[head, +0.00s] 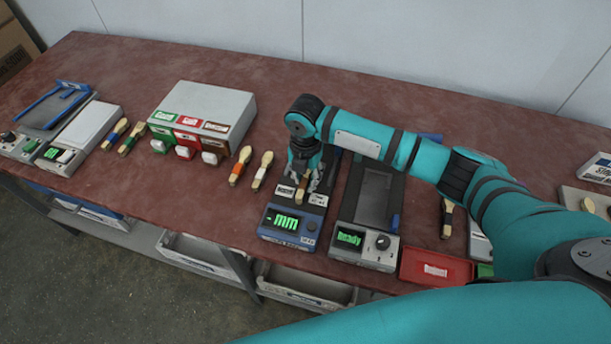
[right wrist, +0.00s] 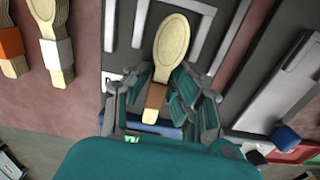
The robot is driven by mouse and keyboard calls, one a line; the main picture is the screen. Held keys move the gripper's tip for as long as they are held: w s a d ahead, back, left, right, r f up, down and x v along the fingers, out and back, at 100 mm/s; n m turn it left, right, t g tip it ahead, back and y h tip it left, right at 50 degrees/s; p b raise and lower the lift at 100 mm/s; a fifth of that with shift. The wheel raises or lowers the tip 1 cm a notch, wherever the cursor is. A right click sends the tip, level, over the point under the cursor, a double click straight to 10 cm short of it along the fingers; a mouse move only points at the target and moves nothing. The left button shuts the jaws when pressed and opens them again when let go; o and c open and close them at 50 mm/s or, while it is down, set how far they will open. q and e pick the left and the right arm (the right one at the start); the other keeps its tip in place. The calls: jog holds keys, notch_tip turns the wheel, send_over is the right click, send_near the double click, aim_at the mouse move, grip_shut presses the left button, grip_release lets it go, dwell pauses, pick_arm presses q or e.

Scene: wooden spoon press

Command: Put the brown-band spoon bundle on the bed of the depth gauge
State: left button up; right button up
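The brown-band spoon bundle (right wrist: 171,40) is between the fingers of my right gripper (right wrist: 160,88), which are closed on its brown band from both sides. In the head view my right gripper (head: 302,178) points down over the depth gauge (head: 292,223), with the bundle's pale handle end (head: 300,195) showing below it. The gauge has a dark bed with light corner marks and a green display reading "mm". The bundle is over the bed; I cannot tell whether it touches it. My left gripper is not in view.
Two bundles, orange-band (head: 240,166) and white-band (head: 262,170), lie left of the gauge. A device reading "Ready" (head: 364,240) stands close on its right. A red tray (head: 436,268) lies further right. A grey box with coloured labels (head: 205,108) stands at the left.

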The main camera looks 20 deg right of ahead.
aim_at(306, 177)
jog(key=shift+o, duration=1.4)
notch_tip(306, 177, up, 12)
jog(key=shift+r+b, duration=0.2)
jog(key=shift+b, duration=0.25)
